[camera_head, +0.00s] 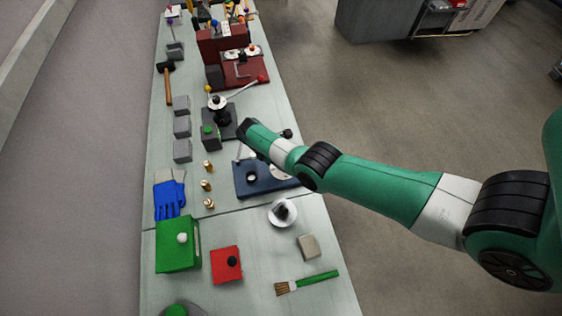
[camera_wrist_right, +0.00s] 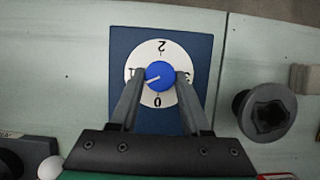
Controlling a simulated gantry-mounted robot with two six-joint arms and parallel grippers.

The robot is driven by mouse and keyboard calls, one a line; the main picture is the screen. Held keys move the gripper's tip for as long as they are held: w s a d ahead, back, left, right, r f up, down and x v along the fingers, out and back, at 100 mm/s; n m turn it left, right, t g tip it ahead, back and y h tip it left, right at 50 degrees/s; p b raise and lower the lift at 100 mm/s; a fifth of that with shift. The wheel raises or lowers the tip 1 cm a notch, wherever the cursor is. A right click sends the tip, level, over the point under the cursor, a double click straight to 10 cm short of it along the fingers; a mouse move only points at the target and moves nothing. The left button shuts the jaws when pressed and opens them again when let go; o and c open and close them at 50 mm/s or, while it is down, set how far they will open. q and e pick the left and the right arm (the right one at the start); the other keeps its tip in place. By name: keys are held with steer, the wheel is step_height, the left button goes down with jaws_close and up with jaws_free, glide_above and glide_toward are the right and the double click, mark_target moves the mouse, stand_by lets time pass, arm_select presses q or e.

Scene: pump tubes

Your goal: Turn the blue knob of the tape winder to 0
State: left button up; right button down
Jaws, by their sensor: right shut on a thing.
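The tape winder's dark blue plate (camera_wrist_right: 120,45) carries a white dial (camera_wrist_right: 160,50) with a blue knob (camera_wrist_right: 160,75) at its centre. The dial shows a 2 at the top and a 0 at the bottom of the wrist view; the marks at the sides are mostly hidden by my fingers. The knob's white pointer line points left and slightly down, between the left side and the 0. My right gripper (camera_wrist_right: 161,78) is shut on the knob, one finger on each side. The plate (camera_head: 250,190) shows in the head view partly under my arm.
A dark round socketed part (camera_wrist_right: 268,112) stands right of the plate; a white round part (camera_head: 283,212) shows in the head view. Brass fittings (camera_head: 207,185), a green box (camera_head: 178,250), a red box (camera_head: 227,265) and a brush (camera_head: 308,283) lie nearby.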

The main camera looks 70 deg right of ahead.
steer(key=n+p, duration=0.2)
steer(key=p, duration=0.1)
steer(key=shift+s+a+r+h, duration=0.1)
steer(key=shift+r+h, duration=0.15)
steer(key=shift+h, duration=0.15)
steer(key=shift+f+n+t+p, duration=0.1)
steer(key=shift+n+t+p, duration=0.3)
steer(key=shift+n, duration=0.1)
steer(key=shift+f, duration=0.2)
steer(key=n+p, duration=0.2)
steer(key=n+t+p, duration=0.1)
steer(key=shift+s+r+h, duration=0.15)
steer(key=shift+r+h, duration=0.1)
steer(key=shift+h, duration=0.05)
steer(key=shift+f+n+p, duration=0.1)
steer(key=shift+n+p, duration=0.2)
steer(key=shift+p, duration=0.05)
steer(key=shift+f, duration=0.15)
